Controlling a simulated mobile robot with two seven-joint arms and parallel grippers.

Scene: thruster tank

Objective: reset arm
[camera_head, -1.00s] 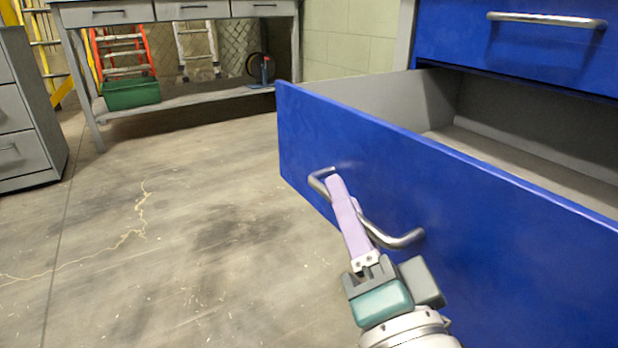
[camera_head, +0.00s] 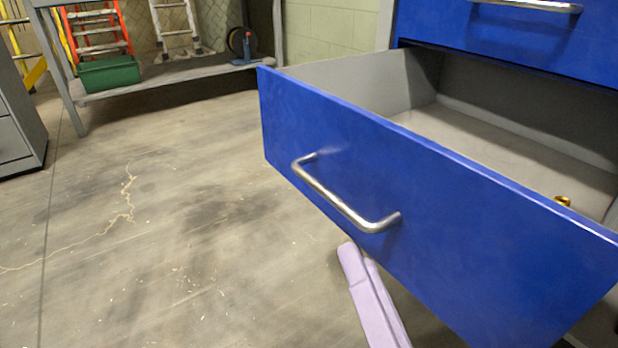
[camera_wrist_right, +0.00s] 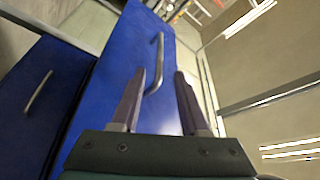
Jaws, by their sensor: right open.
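My right gripper (camera_head: 352,255) shows as pale purple fingers at the bottom of the head view, below the drawer handle and apart from it. In the right wrist view my right gripper (camera_wrist_right: 160,75) has its two fingers spread with nothing held between them. The blue drawer (camera_head: 300,120) stands open, and its silver bar handle (camera_head: 340,202) is free. The handle (camera_wrist_right: 158,60) shows just beyond the fingertips in the right wrist view. My left gripper is out of view.
A small brass-coloured object (camera_head: 562,200) lies inside the open drawer. Another blue drawer front (camera_head: 480,35) is above it. A grey workbench (camera_head: 160,82) with a green box (camera_head: 108,73) stands at the back left. The concrete floor (camera_head: 150,240) at left is clear.

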